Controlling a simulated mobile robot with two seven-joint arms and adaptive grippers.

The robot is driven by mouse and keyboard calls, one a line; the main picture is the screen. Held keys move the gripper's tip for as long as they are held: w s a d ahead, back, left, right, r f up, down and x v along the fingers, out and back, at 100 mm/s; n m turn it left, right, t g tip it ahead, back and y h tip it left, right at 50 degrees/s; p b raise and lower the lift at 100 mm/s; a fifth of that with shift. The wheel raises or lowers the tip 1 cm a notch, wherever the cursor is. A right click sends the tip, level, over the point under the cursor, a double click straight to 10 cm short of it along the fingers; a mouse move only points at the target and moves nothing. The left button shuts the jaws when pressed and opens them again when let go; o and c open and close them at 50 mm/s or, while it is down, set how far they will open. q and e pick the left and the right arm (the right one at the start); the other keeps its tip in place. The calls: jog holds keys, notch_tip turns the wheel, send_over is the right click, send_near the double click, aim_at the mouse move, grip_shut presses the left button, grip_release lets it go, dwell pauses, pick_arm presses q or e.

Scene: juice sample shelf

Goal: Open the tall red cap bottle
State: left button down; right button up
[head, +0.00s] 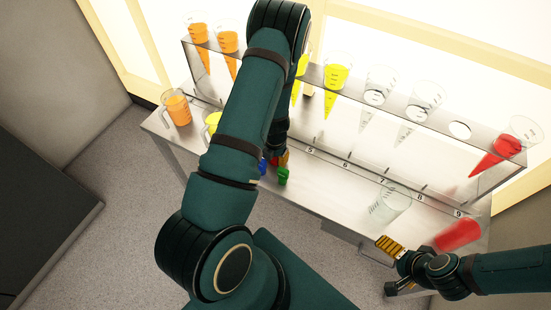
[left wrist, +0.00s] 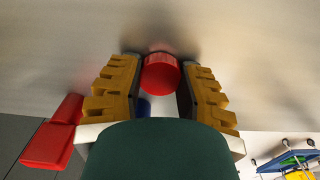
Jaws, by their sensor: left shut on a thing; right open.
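In the left wrist view, a round red cap (left wrist: 162,74) sits between the fingertips of my left gripper (left wrist: 161,80), which is shut on it. The bottle's body is hidden in that view; a bit of blue shows just below the cap. In the head view my left arm covers most of this spot. Small red, blue and green (head: 283,175) parts peek out beside the arm on the counter; which of them is the bottle is hard to tell. My right gripper (head: 390,265) is open and empty at the counter's front right edge.
A rack (head: 350,83) holding cones of orange, yellow, clear and red liquid runs along the back of the counter (head: 330,200). An orange jug (head: 177,108) and a yellow container (head: 212,122) stand left. A clear beaker (head: 390,205) and red container (head: 458,234) stand right, near my right gripper.

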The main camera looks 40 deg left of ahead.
aim_at(275, 158)
pick_arm(q)
jog(key=shift+f, duration=0.15)
jog(key=c, duration=0.7)
grip_release()
jog(key=shift+r, duration=0.2)
notch_tip(275, 158, up, 12)
jog(key=p, duration=0.3)
